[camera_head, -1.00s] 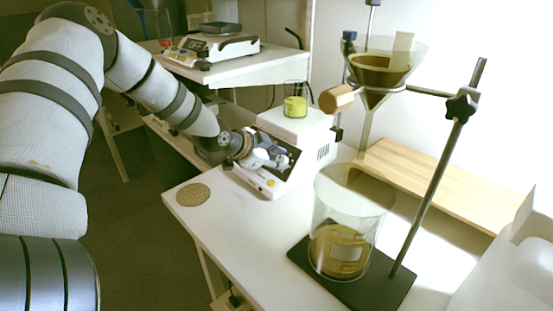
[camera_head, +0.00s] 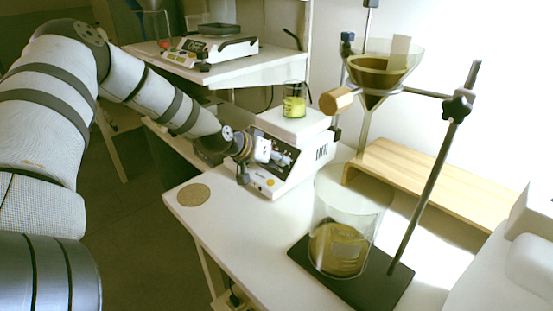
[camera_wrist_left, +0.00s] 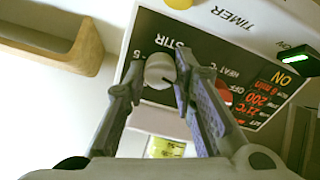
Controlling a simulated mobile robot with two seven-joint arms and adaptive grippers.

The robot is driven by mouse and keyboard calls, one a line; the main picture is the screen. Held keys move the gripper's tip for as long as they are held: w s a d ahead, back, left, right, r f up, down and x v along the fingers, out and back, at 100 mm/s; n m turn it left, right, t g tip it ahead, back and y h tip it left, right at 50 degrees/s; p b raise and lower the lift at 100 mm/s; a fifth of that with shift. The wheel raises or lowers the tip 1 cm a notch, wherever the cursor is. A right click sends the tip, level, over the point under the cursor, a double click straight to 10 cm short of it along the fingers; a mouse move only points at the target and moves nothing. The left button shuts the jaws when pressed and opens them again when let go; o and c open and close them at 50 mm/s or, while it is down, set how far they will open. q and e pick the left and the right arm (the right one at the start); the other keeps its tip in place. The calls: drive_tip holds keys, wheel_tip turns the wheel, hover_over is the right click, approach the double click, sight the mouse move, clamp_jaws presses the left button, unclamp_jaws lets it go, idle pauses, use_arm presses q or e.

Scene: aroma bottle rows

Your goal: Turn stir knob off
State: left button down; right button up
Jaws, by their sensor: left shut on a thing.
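The white stirring hotplate (camera_head: 296,126) stands at the back of the white bench, its dark sloped front panel facing my left arm. My left gripper (camera_head: 274,157) is at this panel. In the left wrist view, the light round stir knob (camera_wrist_left: 159,70) is beside the STIR label. My left gripper's two fingers (camera_wrist_left: 153,80) stand on either side of the knob and are shut on it. A red heat knob (camera_wrist_left: 222,92) is partly hidden behind one finger. The digits of the red display show. My right gripper is not in view.
A small beaker of yellow-green liquid (camera_head: 294,106) stands on the hotplate. A stand (camera_head: 432,190) holds a funnel (camera_head: 384,66) above a large beaker (camera_head: 342,243). A cork mat (camera_head: 193,195) lies at the bench's left edge. A wooden shelf (camera_head: 440,185) is at the back right.

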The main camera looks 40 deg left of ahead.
use_arm(q)
drive_tip(key=shift+n, duration=2.3)
drive_tip(key=c, duration=1.3)
unclamp_jaws()
drive_tip(key=shift+c, duration=0.2)
